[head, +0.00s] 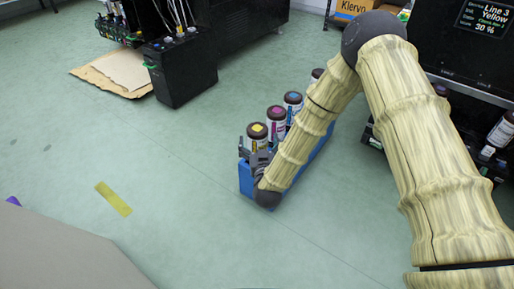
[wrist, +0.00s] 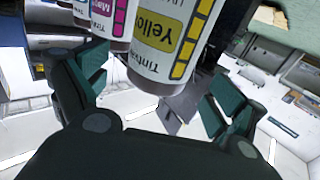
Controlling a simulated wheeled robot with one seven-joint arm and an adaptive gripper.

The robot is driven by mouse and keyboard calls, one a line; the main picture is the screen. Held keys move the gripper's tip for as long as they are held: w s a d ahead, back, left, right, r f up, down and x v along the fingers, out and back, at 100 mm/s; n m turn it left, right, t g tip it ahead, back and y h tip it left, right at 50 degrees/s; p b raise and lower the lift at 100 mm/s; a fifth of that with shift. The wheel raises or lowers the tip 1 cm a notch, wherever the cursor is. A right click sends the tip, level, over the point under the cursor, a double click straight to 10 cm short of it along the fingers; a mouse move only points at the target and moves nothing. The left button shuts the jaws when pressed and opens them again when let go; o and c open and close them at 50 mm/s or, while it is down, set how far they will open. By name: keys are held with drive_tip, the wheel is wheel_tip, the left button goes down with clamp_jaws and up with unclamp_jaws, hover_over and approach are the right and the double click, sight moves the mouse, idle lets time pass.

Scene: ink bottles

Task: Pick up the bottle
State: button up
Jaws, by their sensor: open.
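A row of ink bottles with dark caps stands upright along a blue holder (head: 246,180) on the floor in the head view. The nearest is the yellow-marked bottle (head: 257,131); its "Yellow" label shows large in the wrist view (wrist: 168,45). Behind it are a magenta-marked bottle (head: 276,114) and a cyan-marked bottle (head: 293,99). My gripper (wrist: 155,92) is open, its two fingers on either side of the yellow bottle's end in the wrist view. I cannot tell whether either finger touches it. My arm hides part of the holder and the lower bottles in the head view.
A black ink unit (head: 182,70) and flattened cardboard (head: 112,72) are at the upper left. A dark printer (head: 475,60) stands at the right.

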drive_tip(key=w+b, duration=0.1)
drive_tip(key=w, duration=0.1)
drive_tip(key=w+b, duration=0.1)
drive_tip(key=shift+w+a+f+b, duration=0.15)
drive_tip(key=shift+w+f+b, duration=0.1)
drive_tip(key=shift+w+b, duration=0.1)
drive_tip(key=shift+w+a+r, duration=0.1)
drive_tip(key=shift+w+r, duration=0.05)
drive_tip(key=shift+w, duration=0.4)
drive_tip(key=shift+c, duration=0.3)
drive_tip(key=c, duration=1.7)
drive_tip(key=shift+c, duration=0.8)
drive_tip(key=shift+r, duration=0.1)
